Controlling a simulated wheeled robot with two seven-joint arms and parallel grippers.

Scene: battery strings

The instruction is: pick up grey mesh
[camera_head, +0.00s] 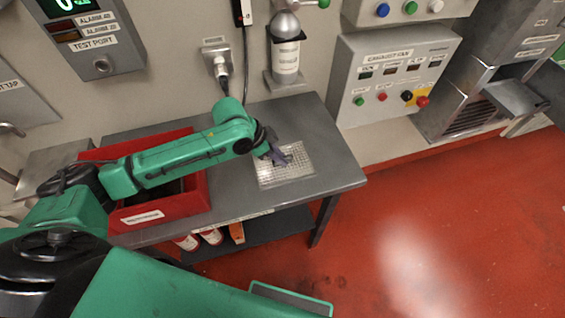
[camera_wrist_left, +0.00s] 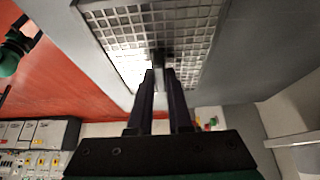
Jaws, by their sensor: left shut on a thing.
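The grey mesh (camera_head: 296,171) is a flat, pale grid panel at the right part of the grey table in the head view. It also shows in the left wrist view (camera_wrist_left: 125,30), at the top of the picture. My left gripper (camera_head: 276,158) is at the mesh's upper left part. In the left wrist view its two dark fingers (camera_wrist_left: 161,72) are close together on a small dark piece at the middle of the mesh. Whether the mesh is off the tabletop I cannot tell. My right gripper is not in view.
A grey table (camera_head: 330,160) stands against the wall. A red bin (camera_head: 190,195) with a white label sits on its left part. An exhaust fan panel (camera_head: 395,75) is on the wall at the right. Red floor (camera_head: 440,220) is clear at the right.

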